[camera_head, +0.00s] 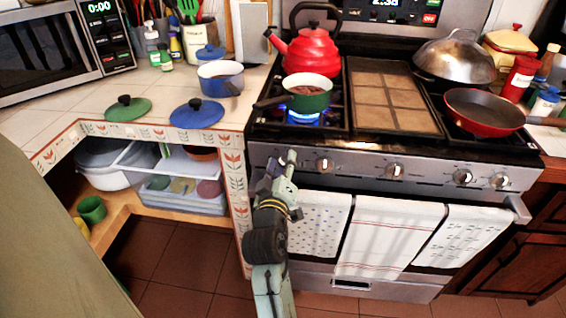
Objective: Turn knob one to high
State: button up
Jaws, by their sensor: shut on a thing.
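The stove's front panel (430,172) carries a row of knobs. A knob (324,165) shows just right of my gripper, another knob (394,170) is further right, and two more sit near the right end. My gripper (288,160) is at the panel's left end, shut on a knob there, which I take to be knob one. My gripper hides that knob, so its setting cannot be read. A blue flame (303,117) burns under the green pot (307,92) at the front left burner.
A red kettle (310,50) stands behind the pot, and a red pan (485,108) sits at the right. Towels (388,235) hang on the oven handle below the panel. The tiled counter (150,95) with a blue pot (220,76) and lids is left of the stove.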

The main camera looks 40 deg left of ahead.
dwell(0.3)
jog(key=o, duration=1.1)
jog(key=shift+c, duration=0.2)
jog(key=v, duration=0.7)
jog(key=shift+s, duration=0.25)
jog(key=shift+d, duration=0.15)
